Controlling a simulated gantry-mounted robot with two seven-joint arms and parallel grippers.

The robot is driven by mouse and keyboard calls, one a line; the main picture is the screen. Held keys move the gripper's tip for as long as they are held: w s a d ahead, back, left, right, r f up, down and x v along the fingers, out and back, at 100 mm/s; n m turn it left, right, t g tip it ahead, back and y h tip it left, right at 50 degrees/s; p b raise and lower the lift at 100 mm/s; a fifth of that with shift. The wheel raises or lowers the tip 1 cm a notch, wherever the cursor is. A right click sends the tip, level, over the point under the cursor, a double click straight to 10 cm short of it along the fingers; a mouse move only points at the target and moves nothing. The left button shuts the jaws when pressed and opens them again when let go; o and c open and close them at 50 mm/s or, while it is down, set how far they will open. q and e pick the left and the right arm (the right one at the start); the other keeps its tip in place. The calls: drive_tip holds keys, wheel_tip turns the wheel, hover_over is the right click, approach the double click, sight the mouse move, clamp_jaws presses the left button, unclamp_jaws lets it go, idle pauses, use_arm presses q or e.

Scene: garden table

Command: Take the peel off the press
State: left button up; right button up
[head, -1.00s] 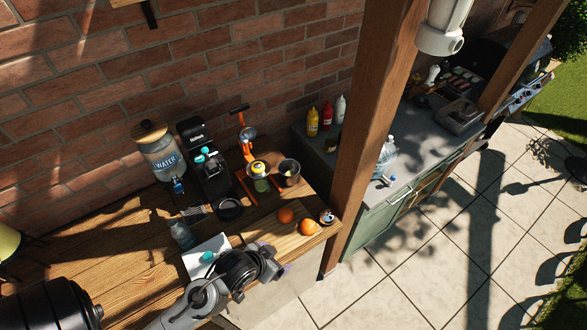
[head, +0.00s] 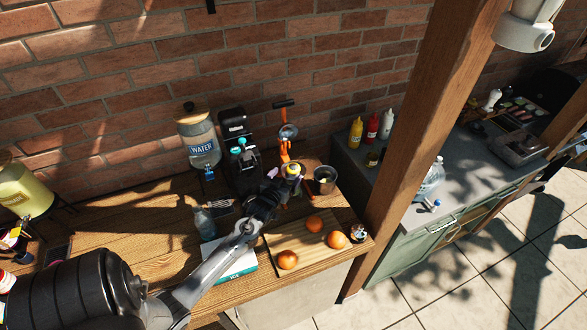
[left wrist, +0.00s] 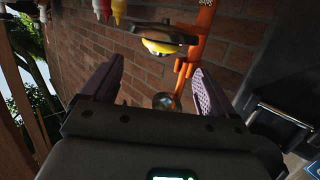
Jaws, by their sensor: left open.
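The orange press (head: 284,130) stands at the back of the wooden counter against the brick wall. It also shows in the left wrist view (left wrist: 205,22). The yellow peel (head: 292,169) sits on the press; in the left wrist view the peel (left wrist: 162,47) shows as a yellow edge below a dark metal part. My left gripper (head: 284,178) is at the front of the press, close to the peel. In the left wrist view my left gripper (left wrist: 155,75) has its purple fingers apart with nothing between them; the peel is just beyond the tips. My right gripper is out of view.
A dark metal cup (head: 325,180) stands right of the press. A black coffee machine (head: 236,135) and a water dispenser (head: 201,145) stand to its left. Oranges (head: 288,260) lie on a cutting board (head: 278,240) in front. A wooden post (head: 420,130) rises to the right.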

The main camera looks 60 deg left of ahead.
sight(291, 170)
use_arm(q)
drive_tip(key=shift+p+x, duration=0.4)
drive_tip(key=shift+x, duration=2.95)
drive_tip(key=shift+w+a+f, duration=0.2)
drive_tip(key=shift+w+a, duration=0.1)
drive_tip(key=shift+w, duration=0.05)
drive_tip(key=c, duration=1)
drive_tip(key=shift+c, duration=0.2)
drive_tip(key=shift+r, duration=0.15)
